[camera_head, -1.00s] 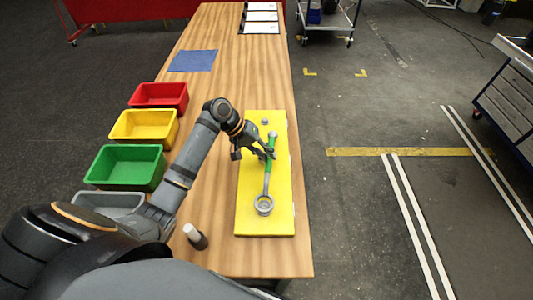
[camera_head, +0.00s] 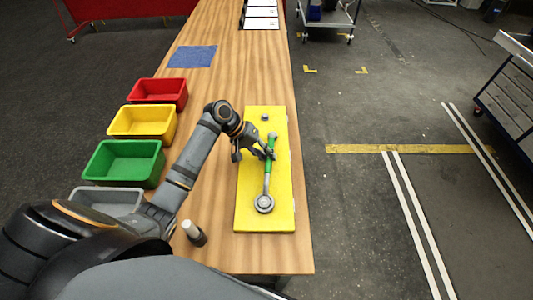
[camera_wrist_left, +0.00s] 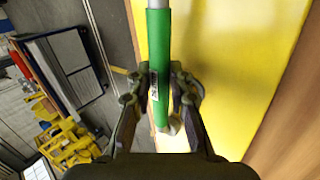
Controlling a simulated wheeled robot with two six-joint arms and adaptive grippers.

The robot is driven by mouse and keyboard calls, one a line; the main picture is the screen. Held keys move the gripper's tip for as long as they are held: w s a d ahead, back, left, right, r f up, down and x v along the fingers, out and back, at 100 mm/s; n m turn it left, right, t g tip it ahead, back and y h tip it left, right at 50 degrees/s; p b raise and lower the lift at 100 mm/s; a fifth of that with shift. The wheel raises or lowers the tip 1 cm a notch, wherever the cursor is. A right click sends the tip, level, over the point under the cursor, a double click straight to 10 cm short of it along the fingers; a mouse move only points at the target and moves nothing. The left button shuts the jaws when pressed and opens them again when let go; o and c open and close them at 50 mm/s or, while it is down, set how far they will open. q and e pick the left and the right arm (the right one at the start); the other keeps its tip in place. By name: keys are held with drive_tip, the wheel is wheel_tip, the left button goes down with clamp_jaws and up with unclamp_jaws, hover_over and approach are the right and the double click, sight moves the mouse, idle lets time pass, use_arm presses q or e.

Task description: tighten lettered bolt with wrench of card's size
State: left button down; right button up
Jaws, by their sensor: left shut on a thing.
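A wrench with a green handle (camera_head: 268,158) and a grey ring end (camera_head: 264,204) lies lengthwise over the yellow board (camera_head: 247,205). My left gripper (camera_head: 264,152) is shut on the green handle near its far end; the left wrist view shows the handle (camera_wrist_left: 159,60) between both fingers (camera_wrist_left: 160,85). The ring end is at the near part of the board, and a grey round shape shows inside it, seemingly a bolt head. Another grey bolt (camera_head: 265,117) stands at the board's far end. No letters are readable. My right gripper is not in view.
Red (camera_head: 157,91), yellow (camera_head: 142,121), green (camera_head: 124,162) and grey (camera_head: 107,198) bins line the table's left side. A dark cylinder with a white top (camera_head: 193,232) stands near the front. A blue mat (camera_head: 192,57) and white sheets (camera_head: 261,12) lie farther back.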

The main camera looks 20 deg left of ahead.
use_arm(q)
drive_tip(key=shift+d+r, duration=0.1)
idle(0.6)
drive_tip(key=shift+w+d+m, duration=0.2)
drive_tip(key=shift+d+m, duration=0.1)
drive_tip(key=shift+d, duration=0.05)
drive_tip(key=shift+d+g, duration=0.2)
drive_tip(key=shift+g, duration=0.1)
drive_tip(key=shift+w+d+m, duration=0.1)
drive_tip(key=shift+d+m, duration=0.15)
drive_tip(key=shift+m, duration=0.15)
drive_tip(key=shift+w+d+m+g, duration=0.1)
drive_tip(key=shift+d+m+g, duration=0.2)
drive_tip(key=shift+d, duration=0.2)
